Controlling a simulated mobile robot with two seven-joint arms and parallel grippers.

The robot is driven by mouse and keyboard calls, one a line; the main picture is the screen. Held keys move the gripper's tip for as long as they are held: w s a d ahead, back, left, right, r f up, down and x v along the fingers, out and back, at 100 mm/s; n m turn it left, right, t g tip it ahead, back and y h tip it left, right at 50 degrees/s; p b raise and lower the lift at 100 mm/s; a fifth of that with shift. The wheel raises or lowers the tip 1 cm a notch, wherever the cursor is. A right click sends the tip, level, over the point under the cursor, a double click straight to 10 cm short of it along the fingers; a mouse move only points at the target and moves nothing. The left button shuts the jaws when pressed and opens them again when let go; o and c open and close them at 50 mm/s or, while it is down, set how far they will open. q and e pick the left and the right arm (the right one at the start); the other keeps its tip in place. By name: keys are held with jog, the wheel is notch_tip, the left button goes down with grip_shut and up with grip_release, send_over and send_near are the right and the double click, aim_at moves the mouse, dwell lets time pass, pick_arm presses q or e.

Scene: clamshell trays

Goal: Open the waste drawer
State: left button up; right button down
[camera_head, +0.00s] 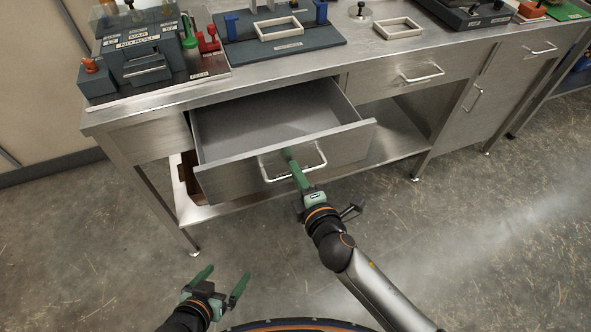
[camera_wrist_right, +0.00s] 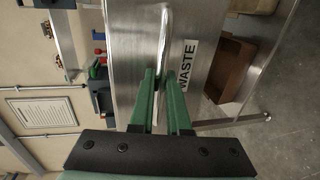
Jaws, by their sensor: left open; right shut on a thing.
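The waste drawer (camera_head: 285,160) is pulled out from the steel bench and its empty grey inside shows in the head view. Its front also shows in the right wrist view (camera_wrist_right: 130,60), with a WASTE label (camera_wrist_right: 188,64) on it. My right gripper (camera_head: 292,160) is shut on the drawer's bar handle (camera_head: 318,157). In the wrist view the handle (camera_wrist_right: 163,45) runs between the green fingers (camera_wrist_right: 160,85). My left gripper (camera_head: 218,277) is open and empty, low over the floor in front of the bench.
The bench top (camera_head: 240,75) carries a dark block station (camera_head: 140,50), a blue-grey board (camera_head: 275,40) and other fixtures. A closed drawer (camera_head: 405,78) and a cupboard door are to the right. A brown box (camera_wrist_right: 232,68) sits on the lower shelf. The floor in front is clear.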

jog(key=shift+d, duration=0.1)
pick_arm(q)
jog(key=shift+d, duration=0.1)
pick_arm(e)
jog(key=c, duration=0.9)
grip_release()
